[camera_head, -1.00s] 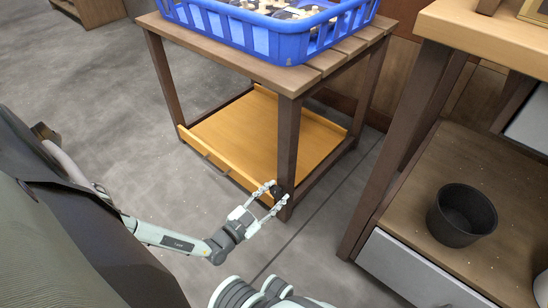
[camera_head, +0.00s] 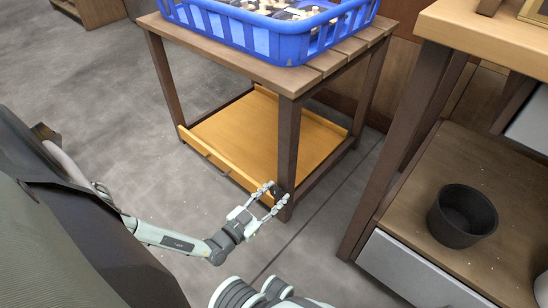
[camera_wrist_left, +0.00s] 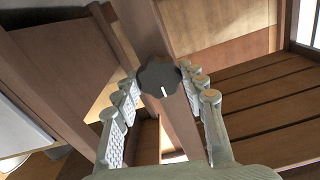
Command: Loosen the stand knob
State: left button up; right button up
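The stand (camera_head: 287,150) is a wooden table with dark legs. Its black lobed knob (camera_head: 276,191) sits on the near front leg. In the left wrist view the knob (camera_wrist_left: 158,78) shows a white mark pointing nearly straight up and down. My left gripper (camera_head: 276,193) is at the knob, one finger on each side. In the left wrist view its fingers (camera_wrist_left: 159,72) stand apart, tips close beside the knob's edges; I see no clear contact. My right gripper is not in view.
A blue crate (camera_head: 290,47) with mushrooms stands on the stand's top. A tilted orange-brown lower shelf (camera_head: 255,135) is behind the front leg. At right, a workbench (camera_head: 490,38) has a low shelf holding a black pot (camera_head: 462,216). The floor left of the stand is clear.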

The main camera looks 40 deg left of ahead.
pick_arm(q)
jog(key=o, duration=0.4)
jog(key=shift+c, duration=0.2)
jog(key=s+a, duration=0.1)
jog(key=s, duration=1.1)
